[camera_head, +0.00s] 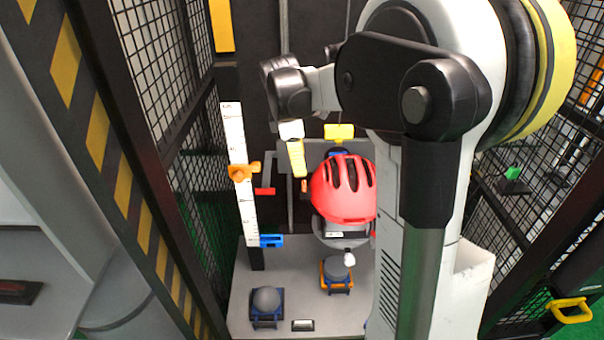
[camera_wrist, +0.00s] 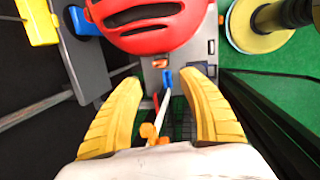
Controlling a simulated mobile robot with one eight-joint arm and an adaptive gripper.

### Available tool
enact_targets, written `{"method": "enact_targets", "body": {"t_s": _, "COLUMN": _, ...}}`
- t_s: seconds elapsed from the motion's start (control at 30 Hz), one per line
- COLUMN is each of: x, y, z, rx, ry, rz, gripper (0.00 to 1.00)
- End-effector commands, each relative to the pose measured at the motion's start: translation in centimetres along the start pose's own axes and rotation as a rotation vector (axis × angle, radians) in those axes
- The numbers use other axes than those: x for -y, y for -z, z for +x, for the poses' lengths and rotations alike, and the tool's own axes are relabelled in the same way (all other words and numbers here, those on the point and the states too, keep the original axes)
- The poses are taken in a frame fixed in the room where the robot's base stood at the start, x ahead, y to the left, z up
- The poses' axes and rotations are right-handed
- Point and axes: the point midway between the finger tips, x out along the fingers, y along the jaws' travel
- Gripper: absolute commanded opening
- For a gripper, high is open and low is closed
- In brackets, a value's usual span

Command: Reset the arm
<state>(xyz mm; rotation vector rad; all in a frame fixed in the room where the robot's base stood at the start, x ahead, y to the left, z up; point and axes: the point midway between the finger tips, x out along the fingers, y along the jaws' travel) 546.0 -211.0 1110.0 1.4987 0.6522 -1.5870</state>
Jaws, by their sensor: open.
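My gripper (camera_head: 298,160) has yellow fingers pointing down beside the drop tower, left of the red helmet (camera_head: 343,190). In the wrist view the two fingers of my gripper (camera_wrist: 166,82) stand wide apart with nothing held between them. The red helmet (camera_wrist: 150,32) fills the top of that view, beyond the fingertips. My arm covers much of the right half of the head view and hides part of the tower's base.
A white ruler (camera_head: 238,190) with an orange slider (camera_head: 240,172) and a blue slider (camera_head: 271,241) stands left. Two grey-domed pieces stand on the base plate (camera_head: 240,300). A yellow clamp (camera_head: 339,132) is behind the helmet. Mesh cage walls (camera_head: 160,60) stand on both sides.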

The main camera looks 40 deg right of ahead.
Motion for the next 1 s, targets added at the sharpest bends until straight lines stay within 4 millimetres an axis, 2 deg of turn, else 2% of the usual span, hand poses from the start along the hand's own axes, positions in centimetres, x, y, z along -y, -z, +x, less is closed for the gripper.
{"method": "enact_targets", "body": {"t_s": 0.1, "x": 0.0, "y": 0.0, "z": -1.3, "rx": 0.0, "ry": 0.0, "rz": 0.0, "gripper": 0.48}}
{"method": "enact_targets", "body": {"t_s": 0.2, "x": 0.0, "y": 0.0, "z": -1.7, "rx": 0.0, "ry": 0.0, "rz": 0.001, "gripper": 0.48}}
{"method": "enact_targets", "body": {"t_s": 0.7, "x": 0.4, "y": 0.2, "z": -2.0, "rx": -0.005, "ry": -0.007, "rz": 0.015, "gripper": 0.48}}
{"method": "enact_targets", "body": {"t_s": 0.77, "x": 1.2, "y": 0.6, "z": -2.6, "rx": -0.017, "ry": -0.02, "rz": 0.044, "gripper": 0.48}}
{"method": "enact_targets", "body": {"t_s": 0.87, "x": 3.8, "y": 1.7, "z": -4.0, "rx": -0.06, "ry": -0.059, "rz": 0.139, "gripper": 0.48}}
{"method": "enact_targets", "body": {"t_s": 1.0, "x": 9.4, "y": 3.7, "z": -6.2, "rx": -0.167, "ry": -0.123, "rz": 0.348, "gripper": 0.48}}
